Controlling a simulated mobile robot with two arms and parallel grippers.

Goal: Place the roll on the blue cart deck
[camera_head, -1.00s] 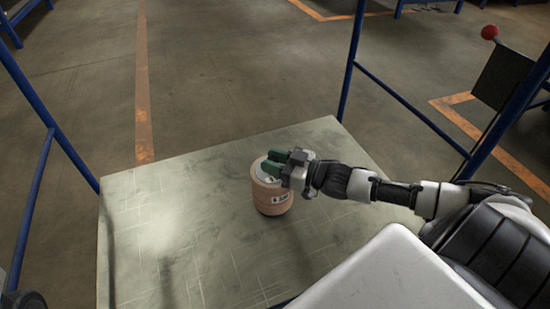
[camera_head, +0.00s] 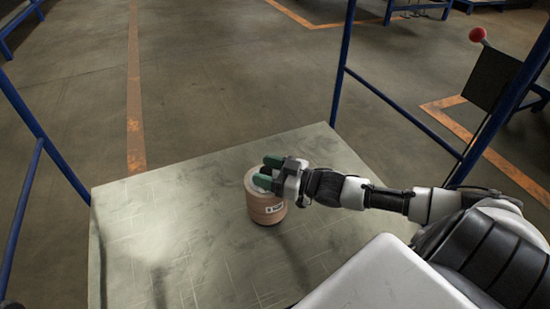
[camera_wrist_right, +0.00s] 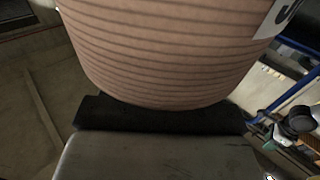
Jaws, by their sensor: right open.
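The roll (camera_head: 266,208) is tan and ringed, with a white label on its side. In the head view it appears to stand nearly upright on the cart deck (camera_head: 140,225), a scuffed grey-green surface between blue posts. My right gripper (camera_head: 267,174) is open, with its green fingers over the roll's upper rim, partly hiding the top. The roll's ridged side (camera_wrist_right: 170,50) fills the upper right wrist view, close to a dark finger pad. Whether the pads touch it is unclear. My left gripper is not in view.
Blue posts (camera_head: 343,65) and a side rail (camera_head: 405,110) rise along the deck's right side; another blue post (camera_head: 45,130) stands at left. A dark panel with a red knob (camera_head: 477,34) is at right. The deck around the roll is bare.

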